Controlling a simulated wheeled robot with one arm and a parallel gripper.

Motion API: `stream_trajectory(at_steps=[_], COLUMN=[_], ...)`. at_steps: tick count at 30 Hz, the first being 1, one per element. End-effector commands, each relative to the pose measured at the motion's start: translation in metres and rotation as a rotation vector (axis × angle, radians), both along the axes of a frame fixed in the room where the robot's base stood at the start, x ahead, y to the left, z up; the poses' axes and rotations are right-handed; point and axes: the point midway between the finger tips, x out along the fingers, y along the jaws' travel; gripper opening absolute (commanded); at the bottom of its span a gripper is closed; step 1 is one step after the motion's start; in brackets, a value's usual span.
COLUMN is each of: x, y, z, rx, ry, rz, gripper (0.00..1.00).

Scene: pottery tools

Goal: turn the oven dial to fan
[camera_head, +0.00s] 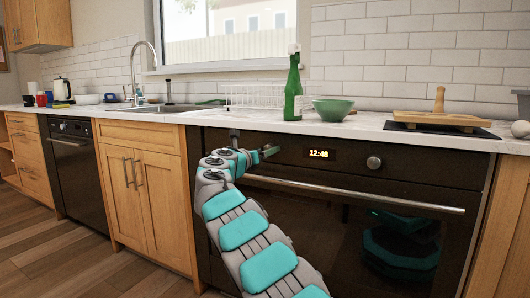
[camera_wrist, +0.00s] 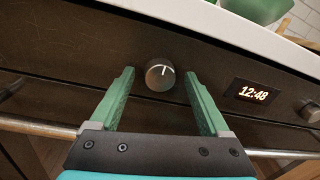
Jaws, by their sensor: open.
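The black oven (camera_head: 330,215) has a control panel with a lit 12:48 display (camera_head: 319,154). One round dark dial (camera_wrist: 160,74) shows in the wrist view, left of the display. Its pale mark points up and slightly right; no labels around it are readable. My gripper (camera_head: 253,143) is open, with one green finger on each side of this dial and a gap on both sides. In the head view my gripper hides this dial. A second dial (camera_head: 374,162) sits right of the display; part of it shows at the wrist view's right edge (camera_wrist: 310,112).
The oven's metal handle bar (camera_head: 350,194) runs below the panel, under my gripper. The pale counter edge (camera_head: 400,138) overhangs above. On it stand a green bottle (camera_head: 293,90), a green bowl (camera_head: 333,109) and a wooden board (camera_head: 440,118).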

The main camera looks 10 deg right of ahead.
Motion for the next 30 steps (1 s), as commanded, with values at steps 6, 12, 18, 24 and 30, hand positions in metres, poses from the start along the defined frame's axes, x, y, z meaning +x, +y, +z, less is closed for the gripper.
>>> stream_trajectory(at_steps=[6,12,18,24,30], x=[0.0011,0.0011,0.0011,0.0011,0.0011], y=[-0.0011,-0.0011,-0.001,-0.0012,-0.0012], z=[0.0004,0.0003,0.0002,0.0001,0.0], rx=[0.0,0.001,0.001,0.001,0.001], ry=[0.0,-0.001,-0.001,-0.001,-0.001], rz=[0.0,0.0,0.0,0.0,0.0], gripper=[0.8,0.69,0.46,0.24,0.01])
